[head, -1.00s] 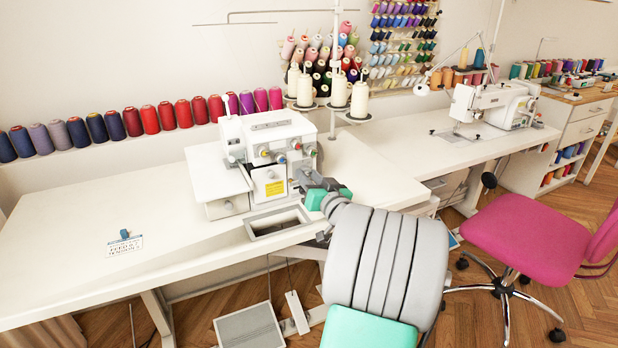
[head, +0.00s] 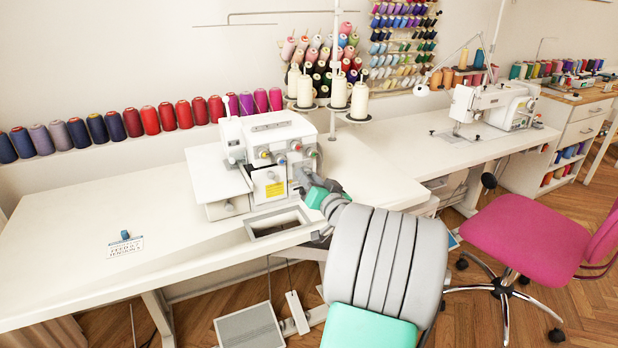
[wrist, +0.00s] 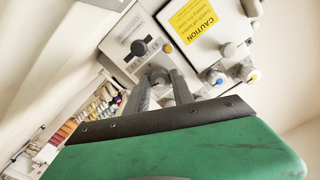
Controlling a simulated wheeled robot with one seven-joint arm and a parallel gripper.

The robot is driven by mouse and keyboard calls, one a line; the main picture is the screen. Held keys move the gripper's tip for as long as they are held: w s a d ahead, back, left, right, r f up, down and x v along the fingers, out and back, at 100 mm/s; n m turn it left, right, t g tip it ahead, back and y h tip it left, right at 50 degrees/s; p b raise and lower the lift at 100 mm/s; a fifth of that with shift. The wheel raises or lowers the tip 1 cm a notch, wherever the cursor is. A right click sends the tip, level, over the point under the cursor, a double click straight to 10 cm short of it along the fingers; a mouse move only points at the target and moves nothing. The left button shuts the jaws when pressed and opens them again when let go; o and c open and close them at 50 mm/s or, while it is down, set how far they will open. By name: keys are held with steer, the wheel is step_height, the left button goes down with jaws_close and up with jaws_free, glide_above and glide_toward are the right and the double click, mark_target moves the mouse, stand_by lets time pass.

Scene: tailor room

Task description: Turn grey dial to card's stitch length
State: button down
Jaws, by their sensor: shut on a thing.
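The white overlock machine (head: 277,135) stands on the table, with several coloured knobs on its front. My gripper (head: 306,176) is at the machine's lower right front; the arm partly hides that part. In the wrist view, the two dark fingers of my gripper (wrist: 160,80) reach to the machine's face and are closed around a grey dial (wrist: 158,74). The dial's marks are not readable.
A small blue object (head: 125,234) sits at the card's top edge. Cream thread cones (head: 338,92) stand behind the machine. A table cutout (head: 277,222) lies in front of it. A pink chair (head: 525,232) stands at right. The left table is mostly clear.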

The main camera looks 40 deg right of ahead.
steer(key=m+p, duration=0.2)
steer(key=m, duration=0.3)
steer(key=shift+m, duration=0.4)
stand_by(0.3)
steer(key=c, duration=1.1)
jaws_free()
steer(key=v, duration=0.7)
steer(key=shift+s+a, duration=0.2)
steer(key=shift+s, duration=0.2)
